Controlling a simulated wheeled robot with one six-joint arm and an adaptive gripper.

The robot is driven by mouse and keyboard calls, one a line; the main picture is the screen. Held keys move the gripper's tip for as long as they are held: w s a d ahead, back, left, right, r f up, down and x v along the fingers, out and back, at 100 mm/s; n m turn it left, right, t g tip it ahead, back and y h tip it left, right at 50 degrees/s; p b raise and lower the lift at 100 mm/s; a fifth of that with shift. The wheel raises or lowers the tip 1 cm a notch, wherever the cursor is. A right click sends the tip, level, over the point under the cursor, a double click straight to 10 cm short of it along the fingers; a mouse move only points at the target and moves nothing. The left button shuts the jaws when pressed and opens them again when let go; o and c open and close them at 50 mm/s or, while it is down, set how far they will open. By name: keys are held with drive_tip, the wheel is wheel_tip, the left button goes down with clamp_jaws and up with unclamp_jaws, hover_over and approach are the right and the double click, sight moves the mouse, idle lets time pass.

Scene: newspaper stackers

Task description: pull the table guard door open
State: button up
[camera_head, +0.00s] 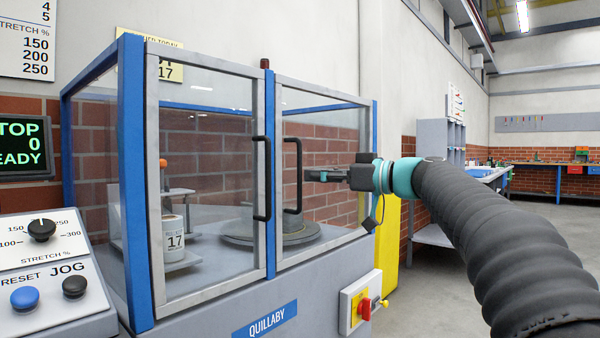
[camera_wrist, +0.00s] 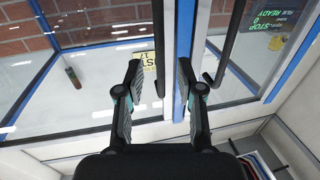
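The guard has two glazed doors in grey frames with black upright bar handles. The left door (camera_head: 154,200) has its handle (camera_head: 261,180) at its right edge. The right door (camera_head: 280,110) has its handle (camera_head: 298,190) at its left edge. Both doors look closed. My gripper (camera_head: 308,175) reaches in from the right to the right door's handle. In the wrist view, turned upside down, the fingers of my gripper (camera_wrist: 159,66) are apart, with that handle (camera_wrist: 158,40) between them. Contact cannot be told. The other handle (camera_wrist: 228,45) is to the right there.
A red and yellow switch box (camera_head: 358,302) sits on the front below. A control panel (camera_head: 45,270) stands at left. Floor at right is clear.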

sight(299, 206)
drive_tip(key=shift+p+x, duration=0.35)
drive_tip(key=shift+x, duration=2.25)
clamp_jaws()
drive_tip(key=shift+s, duration=0.1)
